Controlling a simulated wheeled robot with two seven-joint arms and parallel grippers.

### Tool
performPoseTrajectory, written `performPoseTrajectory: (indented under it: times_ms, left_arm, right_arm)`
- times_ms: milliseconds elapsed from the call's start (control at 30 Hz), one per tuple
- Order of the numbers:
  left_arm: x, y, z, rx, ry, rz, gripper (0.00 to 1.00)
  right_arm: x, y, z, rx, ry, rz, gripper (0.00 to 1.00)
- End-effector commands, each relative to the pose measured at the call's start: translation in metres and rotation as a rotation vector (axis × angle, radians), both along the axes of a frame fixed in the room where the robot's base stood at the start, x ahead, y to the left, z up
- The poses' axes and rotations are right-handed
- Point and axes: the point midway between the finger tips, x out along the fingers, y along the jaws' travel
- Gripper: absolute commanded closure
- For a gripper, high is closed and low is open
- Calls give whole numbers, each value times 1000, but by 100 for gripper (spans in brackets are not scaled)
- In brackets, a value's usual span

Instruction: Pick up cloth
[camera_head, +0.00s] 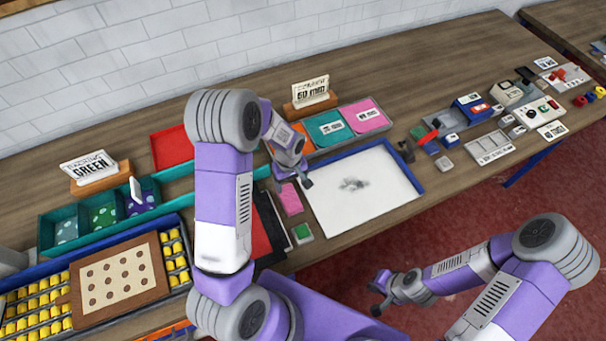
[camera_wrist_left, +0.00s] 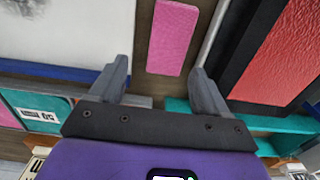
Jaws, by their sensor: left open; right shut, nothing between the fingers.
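A flat pink piece (camera_head: 290,198), which may be the cloth, lies on the wooden table between the white board and a dark-framed red panel. It also shows in the left wrist view (camera_wrist_left: 173,37), just beyond my fingertips and roughly between their lines. My right gripper (camera_head: 378,291) is shut and empty, out over the red floor in front of the table.
The blue-edged white board (camera_head: 355,215) bears a dark smudge. Teal and pink sheets (camera_head: 362,115) lie in a tray behind it. A small green-topped block (camera_head: 302,233) sits at the front. Teal bins (camera_head: 62,230) and yellow spools (camera_head: 40,300) stand left. Tools crowd the right.

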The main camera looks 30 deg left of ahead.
Motion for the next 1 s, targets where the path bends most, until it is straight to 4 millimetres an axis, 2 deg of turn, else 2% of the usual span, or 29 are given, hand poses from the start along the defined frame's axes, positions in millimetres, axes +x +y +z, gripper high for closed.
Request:
performPoseTrajectory:
  times_ms: [600, 867, 900, 1000]
  left_arm:
    - [-5, 1, -71, 0, 3, 0, 23]
    - [-5, 1, -74, 0, 0, 1, 23]
    - [-5, 1, -74, 0, 0, 1, 25]
    - [-5, 1, -74, -1, 1, 1, 40]
  right_arm:
    - [-1, 0, 10, 1, 3, 0, 100]
    - [-1, 0, 9, 1, 3, 0, 100]
    - [-1, 0, 9, 1, 3, 0, 100]
    - [-1, 0, 9, 1, 3, 0, 100]
